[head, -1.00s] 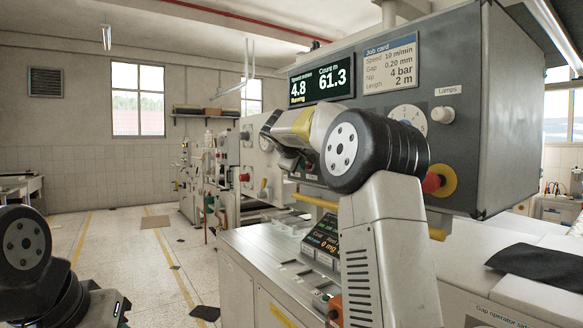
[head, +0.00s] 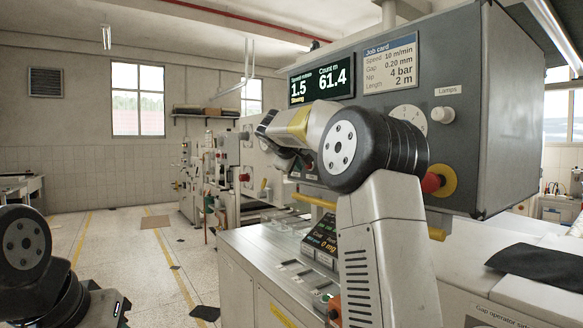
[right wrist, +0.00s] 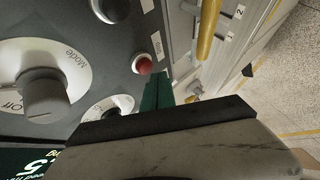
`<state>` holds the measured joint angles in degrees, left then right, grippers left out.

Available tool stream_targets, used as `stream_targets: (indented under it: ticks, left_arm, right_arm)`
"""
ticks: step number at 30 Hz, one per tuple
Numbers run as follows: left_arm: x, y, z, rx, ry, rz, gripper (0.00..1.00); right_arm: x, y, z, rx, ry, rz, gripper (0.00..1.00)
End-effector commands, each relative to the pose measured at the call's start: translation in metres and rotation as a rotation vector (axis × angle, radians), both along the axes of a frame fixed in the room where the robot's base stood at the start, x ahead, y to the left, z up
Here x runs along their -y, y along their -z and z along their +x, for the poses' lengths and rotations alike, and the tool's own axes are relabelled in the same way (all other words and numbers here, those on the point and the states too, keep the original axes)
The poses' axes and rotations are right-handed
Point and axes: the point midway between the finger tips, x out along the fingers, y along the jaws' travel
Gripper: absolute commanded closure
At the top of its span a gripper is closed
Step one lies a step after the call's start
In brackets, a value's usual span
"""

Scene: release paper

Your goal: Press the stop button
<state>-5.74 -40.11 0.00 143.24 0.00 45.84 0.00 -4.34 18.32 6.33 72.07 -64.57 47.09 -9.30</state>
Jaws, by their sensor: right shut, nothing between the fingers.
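The small red button (right wrist: 143,65) sits on the dark control panel in the right wrist view; the small label beside it is hard to read. It also shows in the head view (head: 308,166), just right of my gripper. My right gripper (right wrist: 158,90) is shut and empty, its green fingertips close beside the red button; I cannot tell whether they touch it. In the head view the right gripper (head: 281,150) is partly hidden by my own wrist. The display (head: 321,81) reads 1.5 m/min, "Slowing", count 61.4.
A larger red knob with a yellow collar (head: 433,183) is on the panel's right. A mode dial (right wrist: 42,92) and a smaller dial (right wrist: 110,106) are near the gripper. A yellow bar (right wrist: 207,30) runs beyond the panel. The floor (head: 130,260) at left is mostly clear.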

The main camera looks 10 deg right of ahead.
Motion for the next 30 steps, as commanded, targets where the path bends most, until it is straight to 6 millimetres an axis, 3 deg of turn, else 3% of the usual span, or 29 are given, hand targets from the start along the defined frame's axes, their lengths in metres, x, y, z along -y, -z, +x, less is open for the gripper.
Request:
stream_targets:
  ticks: [10,24,30]
  left_arm:
    - [0.0,0.0,0.0,0.0,0.0,0.0,0.64]
    - [0.0,0.0,0.0,0.0,0.0,0.0,0.64]
    - [0.0,0.0,0.0,0.0,0.0,0.0,0.64]
  right_arm:
    - [-0.004,0.0,-0.001,0.0,-0.001,0.0,1.0]
    - [-0.045,0.0,-0.016,0.0,-0.002,0.001,1.0]
    - [-0.048,0.0,-0.018,0.0,0.0,0.001,1.0]
